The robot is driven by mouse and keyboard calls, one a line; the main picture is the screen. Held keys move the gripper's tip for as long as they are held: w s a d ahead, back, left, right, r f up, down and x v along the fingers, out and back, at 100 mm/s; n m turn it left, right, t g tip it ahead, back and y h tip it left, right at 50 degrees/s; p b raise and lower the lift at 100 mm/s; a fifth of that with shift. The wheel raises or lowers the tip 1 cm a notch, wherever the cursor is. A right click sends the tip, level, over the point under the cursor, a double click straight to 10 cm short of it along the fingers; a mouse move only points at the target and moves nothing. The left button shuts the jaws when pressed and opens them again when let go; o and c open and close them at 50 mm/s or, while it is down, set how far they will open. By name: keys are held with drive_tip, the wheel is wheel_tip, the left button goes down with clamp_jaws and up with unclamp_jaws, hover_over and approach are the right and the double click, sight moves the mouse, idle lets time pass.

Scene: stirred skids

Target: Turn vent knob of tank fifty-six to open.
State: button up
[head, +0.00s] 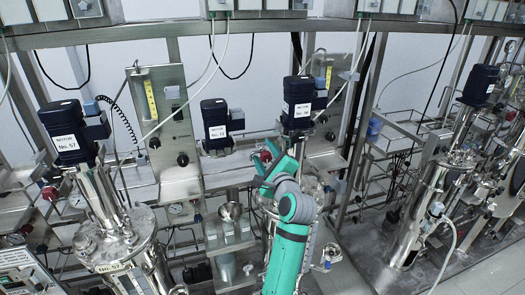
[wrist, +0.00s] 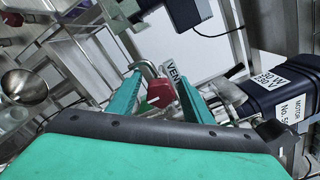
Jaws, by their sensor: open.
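The red vent knob (wrist: 160,94) shows in the wrist view on a bent metal pipe, beside a white tag (wrist: 172,76) reading "VEN", its end hidden. My gripper (wrist: 160,88) is open, with one teal finger on each side of the knob; I cannot tell whether either finger touches it. In the head view my gripper (head: 269,172) is by the red knob (head: 266,154), in front of the tank under a dark blue motor (head: 298,97). The motor label (wrist: 293,113) in the wrist view reads "MOTOR No. 5", its last digit cut off. The knob carries a pale line.
Tank 57 (head: 117,240) with its motor (head: 66,130) stands at left. A steel funnel (head: 231,211) sits left of my arm and shows in the wrist view (wrist: 24,86). A panel with a yellow gauge (head: 151,98) and hanging cables stand behind. Grey floor shows at lower right.

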drive_tip(key=shift+w+a+r, duration=0.1)
drive_tip(key=shift+w+a, duration=0.35)
drive_tip(key=shift+w, duration=0.05)
drive_tip(key=shift+w+a, duration=0.15)
drive_tip(key=shift+w, duration=0.15)
drive_tip(key=shift+w+d, duration=0.15)
drive_tip(key=shift+d, duration=0.3)
drive_tip(key=shift+a, duration=0.25)
drive_tip(key=c, duration=1.1)
